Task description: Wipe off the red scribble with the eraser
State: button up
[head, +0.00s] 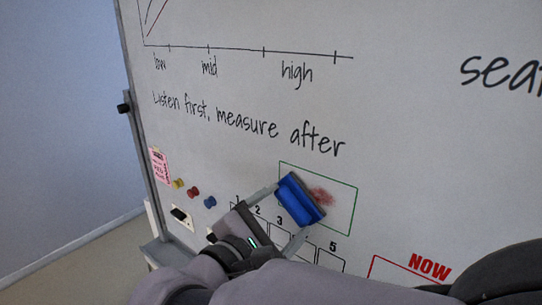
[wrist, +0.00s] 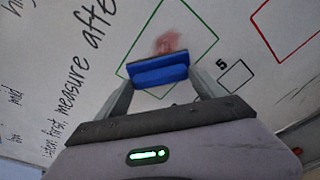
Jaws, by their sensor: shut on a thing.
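My gripper (head: 278,215) is shut on a blue eraser (head: 298,200) with a dark pad. In the head view the eraser is at the whiteboard, over the left part of a green-outlined box. The red scribble (head: 322,197) shows as a faint, smeared reddish patch inside that box, just right of the eraser. In the wrist view the eraser (wrist: 160,74) lies between both fingers, and the red smear (wrist: 168,43) shows just beyond its pad. Part of the smear may be hidden behind the eraser. I cannot tell whether the pad touches the board.
The whiteboard (head: 215,135) carries black handwriting, a graph axis and numbered boxes. A red-outlined box labelled NOW (head: 430,266) is at lower right. Coloured magnets (head: 193,191) and a pink note (head: 159,166) are at the left edge. A black marker-like object (head: 181,216) sits below them.

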jog(key=shift+w+d, duration=0.25)
jog(key=shift+s+d, duration=1.25)
jog(key=shift+d, duration=0.2)
jog(key=shift+w+a+p, duration=0.3)
jog(key=shift+w+a, duration=1.05)
jog(key=shift+a, duration=0.15)
jog(key=v, duration=0.2)
jog(key=p+v, duration=0.2)
jog(key=v, duration=0.1)
jog(key=shift+s+a+f, duration=0.25)
jog(key=shift+s+a, duration=0.05)
